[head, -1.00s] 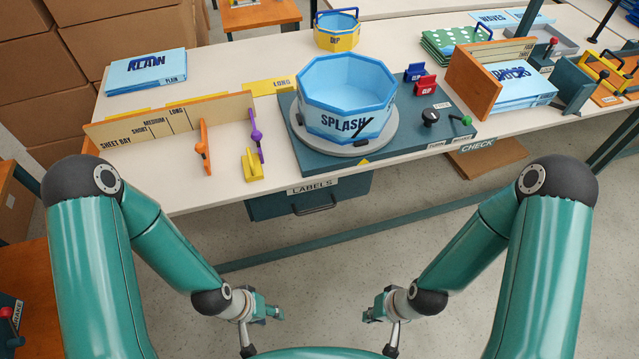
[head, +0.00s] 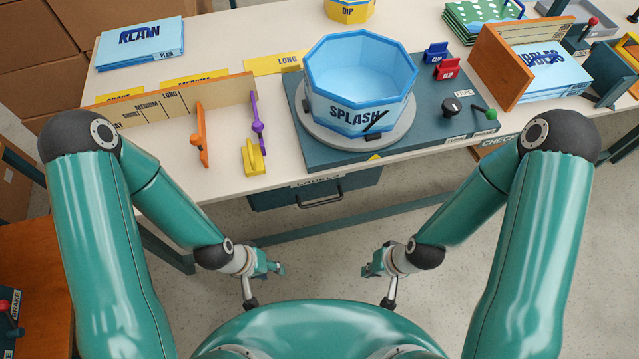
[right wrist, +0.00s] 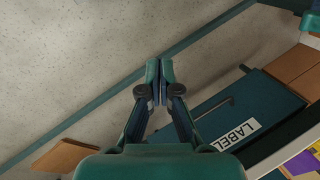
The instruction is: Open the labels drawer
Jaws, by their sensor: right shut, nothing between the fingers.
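The labels drawer (head: 270,200) is a dark teal box under the bench's front edge, with a white "LABELS" tag (head: 316,182) and a dark bar handle (head: 321,202). It looks closed. In the right wrist view the drawer (right wrist: 268,103) lies right of the fingers, with its tag (right wrist: 236,136) readable and its handle (right wrist: 212,108) partly visible. My right gripper (head: 370,268) is in front of and below the drawer, apart from it; its fingertips (right wrist: 160,70) are together and empty. My left gripper (head: 275,268) is also short of the drawer; its finger opening is unclear.
A teal rail (head: 400,217) runs low under the bench. Open floor lies between my arms and the bench.

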